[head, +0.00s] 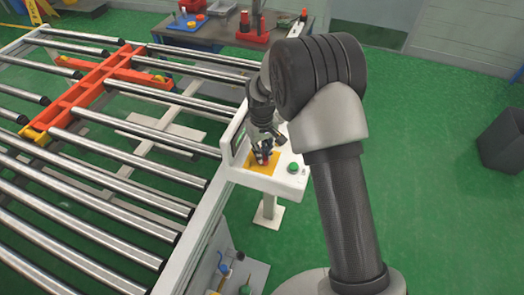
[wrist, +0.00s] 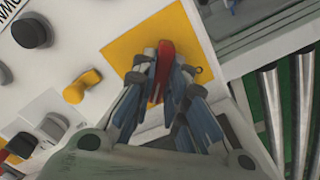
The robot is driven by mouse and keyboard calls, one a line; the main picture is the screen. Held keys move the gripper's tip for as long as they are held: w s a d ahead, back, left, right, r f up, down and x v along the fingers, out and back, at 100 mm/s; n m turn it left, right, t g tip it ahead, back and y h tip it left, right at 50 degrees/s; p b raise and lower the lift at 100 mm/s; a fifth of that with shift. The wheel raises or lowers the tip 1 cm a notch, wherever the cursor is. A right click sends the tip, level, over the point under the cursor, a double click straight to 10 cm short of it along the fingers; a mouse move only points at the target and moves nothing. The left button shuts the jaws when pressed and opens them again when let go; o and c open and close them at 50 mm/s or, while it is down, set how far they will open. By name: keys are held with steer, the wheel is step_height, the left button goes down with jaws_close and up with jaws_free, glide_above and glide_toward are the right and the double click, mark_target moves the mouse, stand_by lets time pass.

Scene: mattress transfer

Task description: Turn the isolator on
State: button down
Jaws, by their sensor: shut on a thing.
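The isolator is a red handle (wrist: 166,52) on a yellow plate (wrist: 127,50) on a white control panel. In the wrist view the handle sits between the two fingers of my gripper (wrist: 162,78), which are shut on it. The lower part of the handle is hidden by the fingers. In the head view my gripper (head: 264,154) reaches down onto the yellow plate (head: 252,170) of the white control box (head: 284,184). A bit of red shows between the fingers there.
A green button (head: 294,168) is right of the plate. Black knobs (wrist: 32,32) and a yellow knob (wrist: 82,86) stand on the panel beside my gripper. A roller conveyor (head: 110,130) with an orange frame (head: 88,88) lies left. A dark bin (head: 503,140) stands right on clear green floor.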

stand_by(0.6)
steer(key=c, duration=1.6)
jaws_free()
steer(key=shift+r, duration=0.1)
step_height(320, 180, up, 12)
